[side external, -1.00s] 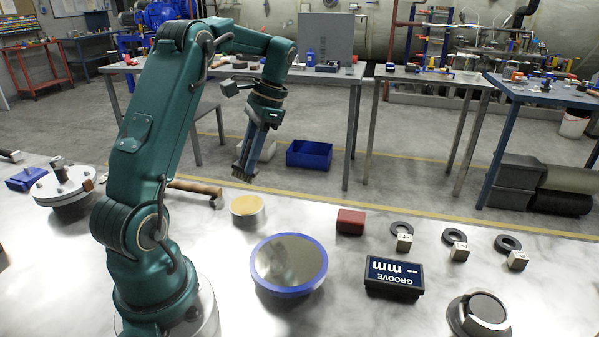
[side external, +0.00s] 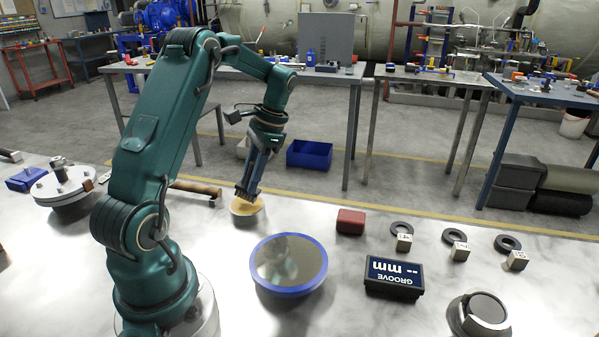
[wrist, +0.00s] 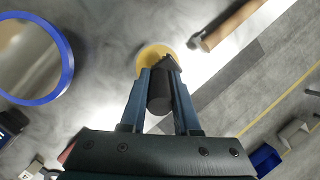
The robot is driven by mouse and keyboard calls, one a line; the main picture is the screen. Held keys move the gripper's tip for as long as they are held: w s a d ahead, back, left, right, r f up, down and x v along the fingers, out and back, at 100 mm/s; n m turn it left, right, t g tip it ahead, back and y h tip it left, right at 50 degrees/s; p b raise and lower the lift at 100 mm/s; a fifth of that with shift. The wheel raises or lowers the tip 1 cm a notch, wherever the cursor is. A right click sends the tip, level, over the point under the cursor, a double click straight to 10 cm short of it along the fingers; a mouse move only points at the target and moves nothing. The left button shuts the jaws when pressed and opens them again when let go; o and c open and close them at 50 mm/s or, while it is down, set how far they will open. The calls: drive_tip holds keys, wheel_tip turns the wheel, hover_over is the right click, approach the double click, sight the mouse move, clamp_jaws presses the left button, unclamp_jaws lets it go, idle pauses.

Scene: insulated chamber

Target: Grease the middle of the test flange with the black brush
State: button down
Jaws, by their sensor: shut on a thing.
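My gripper (side external: 255,176) points down with its blue fingers shut on the black brush (wrist: 158,98). The brush's dark bristles are over the round tin of yellow grease (side external: 246,211), touching it or just above; I cannot tell which. The tin also shows in the wrist view (wrist: 146,62), partly hidden by the fingers and brush. A round grey plate with a blue rim (side external: 290,262) lies to the right and nearer the camera. A pale bolted flange (side external: 62,186) stands at the far left. I cannot tell from looks alone which is the test flange.
A red block (side external: 350,221), a black GROOVE display (side external: 394,277), several dark rings with small metal blocks, and a round metal part (side external: 484,314) occupy the right. The table between tin and red block is clear.

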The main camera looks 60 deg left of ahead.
sight(253, 163)
drive_tip(key=shift+f, duration=0.6)
idle(1.6)
drive_tip(key=shift+r, duration=0.15)
drive_tip(key=shift+r, duration=3.45)
drive_tip(key=shift+w+d, duration=0.25)
drive_tip(key=shift+d, duration=0.05)
drive_tip(key=w+d+r+m, duration=0.1)
drive_tip(key=d, duration=1.5)
drive_tip(key=shift+w+r, duration=0.25)
drive_tip(key=shift+w, duration=0.05)
